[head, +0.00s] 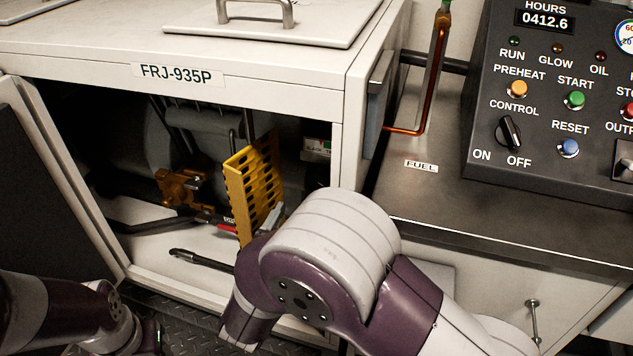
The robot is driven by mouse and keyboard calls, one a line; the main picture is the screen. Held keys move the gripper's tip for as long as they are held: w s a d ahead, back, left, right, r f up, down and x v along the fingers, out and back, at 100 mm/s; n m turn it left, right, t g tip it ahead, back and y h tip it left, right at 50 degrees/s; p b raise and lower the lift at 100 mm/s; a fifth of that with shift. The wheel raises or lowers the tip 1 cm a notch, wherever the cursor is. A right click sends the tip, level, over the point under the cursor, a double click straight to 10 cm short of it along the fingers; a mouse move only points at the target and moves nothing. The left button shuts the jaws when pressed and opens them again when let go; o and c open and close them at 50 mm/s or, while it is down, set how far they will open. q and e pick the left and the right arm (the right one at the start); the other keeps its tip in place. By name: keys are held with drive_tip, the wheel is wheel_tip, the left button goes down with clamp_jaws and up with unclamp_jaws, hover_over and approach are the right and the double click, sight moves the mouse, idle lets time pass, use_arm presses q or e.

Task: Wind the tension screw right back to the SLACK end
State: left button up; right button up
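Inside the open cabinet, a small red part with a pale label (222,222) sits at the end of a dark bar, left of the yellow perforated guard (245,190). I cannot tell whether it belongs to the tension screw. No SLACK marking is readable. An orange-brown bracket (180,187) is above and left of it. My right arm reaches across the cabinet's front right, and its bent joint hides what lies behind. I cannot make out the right gripper's fingers. My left arm is at the lower left, and its fingers do not show.
A dark-handled bar (200,259) lies on the pale cabinet floor. The open door (45,185) stands at the left. The cabinet's right post (352,125) is close to my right arm. A control panel (560,110) and a copper fuel pipe (436,75) are at the right.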

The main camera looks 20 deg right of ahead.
sight(317, 182)
drive_tip(key=b+x, duration=0.2)
drive_tip(key=x, duration=0.7)
drive_tip(key=shift+w+d, duration=0.25)
drive_tip(key=c, duration=1.1)
drive_tip(key=shift+o, duration=0.2)
drive_tip(key=shift+r+p, duration=0.15)
drive_tip(key=shift+p, duration=0.25)
drive_tip(key=n+p, duration=0.4)
drive_tip(key=p, duration=0.4)
drive_tip(key=shift+r+n, duration=0.15)
drive_tip(key=shift+n, duration=0.25)
drive_tip(key=shift+f+n+p, duration=0.3)
drive_tip(key=shift+n+p, duration=0.8)
drive_tip(key=shift+p, duration=0.4)
